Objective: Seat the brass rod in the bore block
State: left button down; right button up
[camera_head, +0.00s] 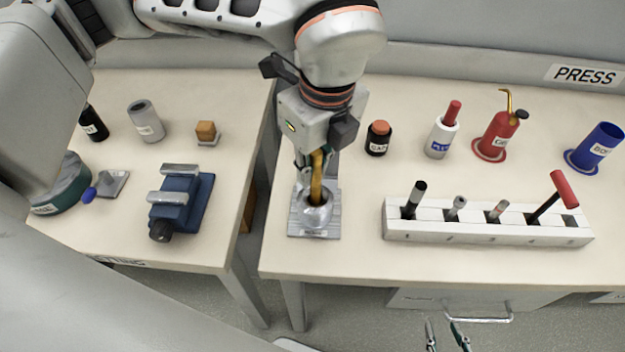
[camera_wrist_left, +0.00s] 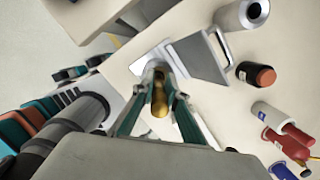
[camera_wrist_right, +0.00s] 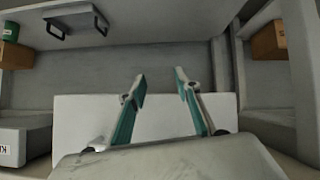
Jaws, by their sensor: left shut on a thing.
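The brass rod (camera_head: 317,180) is upright between the fingers of my left gripper (camera_head: 314,160), which is shut on it. In the left wrist view the rod (camera_wrist_left: 160,100) shows as a rounded golden end between the fingers. The bore block (camera_head: 318,217) is a rounded silver piece on a flat grey plate near the bench's left edge. The rod's lower end overlaps the block's round opening in the head view; how deep it sits is hidden. My right gripper (camera_head: 444,328) is low, in front of the bench, open and empty; it also shows in the right wrist view (camera_wrist_right: 160,78).
A white numbered rack (camera_head: 480,238) with several tools stands right of the block. A dark pot with an orange top (camera_head: 378,138), a white bottle (camera_head: 441,135) and a red oil can (camera_head: 497,135) stand behind. A blue vise (camera_head: 182,200) is on the left bench, across a gap.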

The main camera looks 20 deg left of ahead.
aim_at(312, 184)
pick_arm(q)
notch_tip(312, 184, down, 4)
jog(key=shift+r, duration=0.15)
jog(key=c, duration=2.4)
grip_release()
jog(key=o, duration=0.4)
